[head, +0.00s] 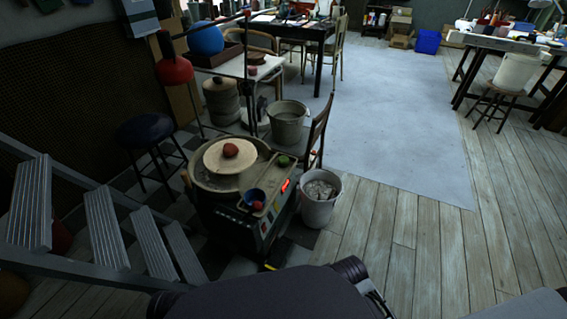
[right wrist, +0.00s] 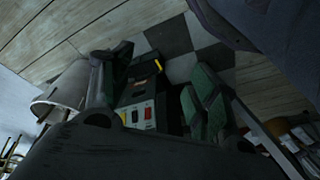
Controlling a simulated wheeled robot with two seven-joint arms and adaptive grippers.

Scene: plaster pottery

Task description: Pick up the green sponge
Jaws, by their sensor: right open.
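The green sponge (head: 283,160) is a small green lump on the tray (head: 267,183) at the right of the pottery wheel in the head view. A blue cup (head: 254,195) and a small red item (head: 258,205) are at the tray's near end. A reddish-brown ball (head: 230,150) sits on the wheel's round plate (head: 222,160). My right gripper (right wrist: 155,90) shows in the right wrist view with its fingers apart and nothing seen between them. The wheel's control panel (right wrist: 140,113) shows beyond the fingers. I cannot make out the sponge there. My left gripper is not in view.
A bucket (head: 320,196) stands right of the wheel, with a wooden chair (head: 318,132) behind it. Metal steps (head: 110,225) and a dark stool (head: 148,131) are at the left. A grey bucket (head: 287,122) stands behind. The floor (head: 430,230) at the right is clear.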

